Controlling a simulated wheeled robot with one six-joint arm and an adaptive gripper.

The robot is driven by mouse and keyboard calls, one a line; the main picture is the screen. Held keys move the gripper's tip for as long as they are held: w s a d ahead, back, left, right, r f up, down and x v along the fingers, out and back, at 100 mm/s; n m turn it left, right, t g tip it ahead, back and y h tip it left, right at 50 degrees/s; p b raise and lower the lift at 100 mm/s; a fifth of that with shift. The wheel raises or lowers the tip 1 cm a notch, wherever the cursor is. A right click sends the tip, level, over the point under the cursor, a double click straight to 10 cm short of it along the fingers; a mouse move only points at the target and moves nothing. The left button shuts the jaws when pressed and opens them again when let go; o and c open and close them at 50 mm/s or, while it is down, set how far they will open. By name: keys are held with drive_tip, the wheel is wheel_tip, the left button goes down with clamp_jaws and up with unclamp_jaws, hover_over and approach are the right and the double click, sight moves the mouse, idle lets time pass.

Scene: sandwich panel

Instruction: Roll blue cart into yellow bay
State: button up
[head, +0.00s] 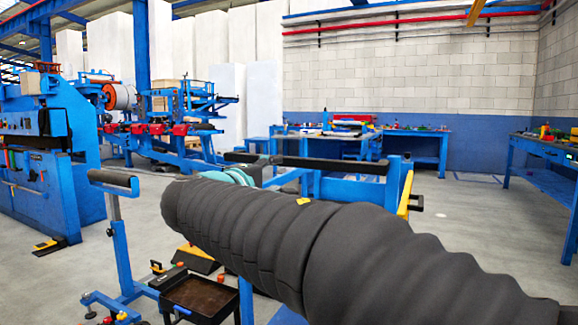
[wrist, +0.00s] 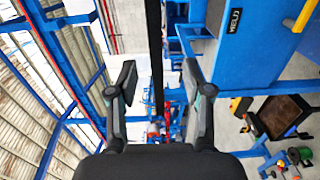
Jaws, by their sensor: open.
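A blue frame (head: 345,188) with a black bar (head: 330,164) along its top stands behind my arm in the head view. It may be the blue cart, but my dark arm sleeve covers much of it. A yellow upright piece (head: 405,194) is at its right end. I cannot make out a yellow bay. In the wrist view my gripper (wrist: 158,82) is open and empty, its two dark fingers wide apart, apparently touching nothing. In the head view it is mostly hidden behind the sleeve. A blue panel with white letters (wrist: 234,22) shows at upper right in the wrist view.
A blue roller stand (head: 121,240) and a low black tray (head: 201,297) stand close at lower left. A large blue machine (head: 50,165) is at far left. A blue workbench (head: 545,180) lines the right wall. Grey floor is open at right.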

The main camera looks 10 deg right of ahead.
sight(295, 163)
drive_tip(key=x, duration=0.4)
drive_tip(key=p+x, duration=0.1)
drive_tip(key=x, duration=0.4)
drive_tip(key=r+x, duration=0.1)
drive_tip(key=x, duration=0.3)
drive_tip(key=shift+w+p, duration=0.35)
drive_tip(key=shift+w, duration=0.1)
clamp_jaws()
